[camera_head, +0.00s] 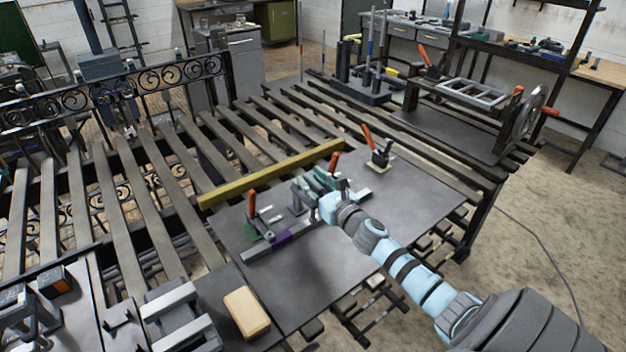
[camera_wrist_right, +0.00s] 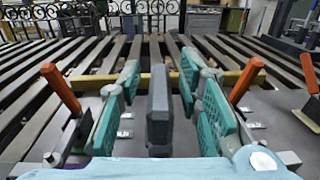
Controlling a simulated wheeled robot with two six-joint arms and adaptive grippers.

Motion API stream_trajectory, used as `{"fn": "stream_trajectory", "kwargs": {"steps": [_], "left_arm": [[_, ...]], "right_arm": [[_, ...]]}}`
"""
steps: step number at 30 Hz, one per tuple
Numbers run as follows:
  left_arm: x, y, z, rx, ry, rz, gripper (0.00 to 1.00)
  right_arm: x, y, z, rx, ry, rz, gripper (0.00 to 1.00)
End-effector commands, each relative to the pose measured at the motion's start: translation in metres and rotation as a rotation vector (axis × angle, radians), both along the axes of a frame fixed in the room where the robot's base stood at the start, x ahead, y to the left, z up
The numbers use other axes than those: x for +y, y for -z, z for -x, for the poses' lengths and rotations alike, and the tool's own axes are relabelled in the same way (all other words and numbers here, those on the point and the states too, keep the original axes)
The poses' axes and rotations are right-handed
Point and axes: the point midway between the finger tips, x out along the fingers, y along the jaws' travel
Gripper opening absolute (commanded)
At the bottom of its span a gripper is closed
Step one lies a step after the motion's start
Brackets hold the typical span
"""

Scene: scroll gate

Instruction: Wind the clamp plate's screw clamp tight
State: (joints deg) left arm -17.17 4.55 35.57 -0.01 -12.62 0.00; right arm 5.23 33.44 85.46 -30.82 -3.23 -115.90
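The dark clamp plate (camera_head: 365,245) lies on the slatted table. Clamps with orange handles stand on it, one at left (camera_head: 251,202) and one at the back right (camera_head: 380,156). A low bar with a purple section (camera_head: 281,239) lies near its left side. I cannot tell whether this block belongs to the screw clamp. My left gripper is out of view.
A yellowish bar (camera_head: 270,175) runs along the plate's back edge. A tan block (camera_head: 246,312) lies in front at left. A scrollwork panel (camera_head: 130,85) stands at the back left, and a fixture with a handwheel (camera_head: 527,118) at the right. The plate's right half is mostly clear.

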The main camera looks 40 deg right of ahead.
Motion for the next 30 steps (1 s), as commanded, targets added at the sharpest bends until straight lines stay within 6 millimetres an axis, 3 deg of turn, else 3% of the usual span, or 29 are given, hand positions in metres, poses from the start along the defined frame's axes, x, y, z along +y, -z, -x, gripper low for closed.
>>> {"fn": "stream_trajectory", "kwargs": {"steps": [1,5,20,30], "left_arm": [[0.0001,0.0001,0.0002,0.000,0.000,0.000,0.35],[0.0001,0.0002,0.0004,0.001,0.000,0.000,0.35],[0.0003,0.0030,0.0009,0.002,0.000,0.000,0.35],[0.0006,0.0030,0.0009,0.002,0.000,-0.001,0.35]], "right_arm": [[-0.0001,0.0001,0.0001,0.000,0.000,0.000,0.21],[-0.0002,0.0001,0.0002,0.000,0.000,0.000,0.00],[0.0013,0.0019,-0.0005,0.003,0.070,-0.001,0.00],[0.0012,0.0014,-0.0004,0.002,0.321,-0.005,0.00]]}}
